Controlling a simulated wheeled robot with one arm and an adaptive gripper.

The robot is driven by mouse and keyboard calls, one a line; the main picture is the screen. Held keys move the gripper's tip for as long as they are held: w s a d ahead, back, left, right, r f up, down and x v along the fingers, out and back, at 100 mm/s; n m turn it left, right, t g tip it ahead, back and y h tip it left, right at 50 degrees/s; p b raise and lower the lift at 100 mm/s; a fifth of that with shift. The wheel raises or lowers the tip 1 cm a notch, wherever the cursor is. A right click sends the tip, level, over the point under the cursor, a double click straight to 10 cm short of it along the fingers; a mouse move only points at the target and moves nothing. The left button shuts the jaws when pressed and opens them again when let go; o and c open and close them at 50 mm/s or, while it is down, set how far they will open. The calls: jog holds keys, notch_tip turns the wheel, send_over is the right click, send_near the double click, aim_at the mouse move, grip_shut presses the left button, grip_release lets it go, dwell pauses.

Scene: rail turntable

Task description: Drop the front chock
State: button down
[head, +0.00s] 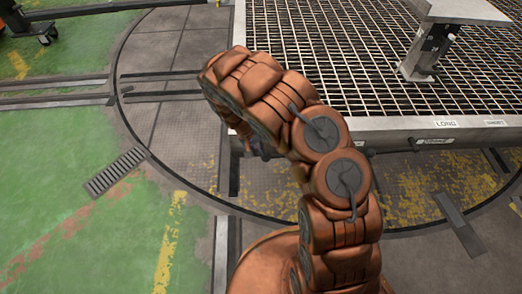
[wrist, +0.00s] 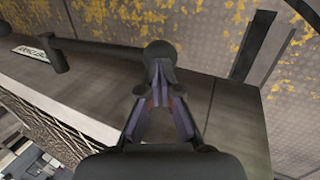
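My gripper (wrist: 162,98) is in the wrist view, its two fingers drawn together at a dark round-ended knob (wrist: 160,55) beside the grey side beam. The fingers look closed on the knob's lower part; the contact is partly hidden. In the head view my copper arm hides most of the gripper (head: 257,147), with only a sliver showing by the platform's near left corner. I cannot make out a chock by its shape in either view.
A grid-topped platform (head: 330,132) with a labelled side beam fills the upper right. A second dark knob (wrist: 52,50) stands beside a white label (wrist: 32,54). Rails (head: 60,92) and a floor grate (head: 117,172) lie left. The green floor (head: 60,150) is mostly clear.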

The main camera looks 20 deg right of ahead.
jog(key=shift+f, duration=0.15)
jog(key=shift+r, duration=0.55)
jog(key=p+v, duration=0.3)
jog(key=v, duration=1)
jog(key=shift+a+p, duration=0.2)
jog(key=shift+p, duration=0.1)
jog(key=shift+w, duration=0.1)
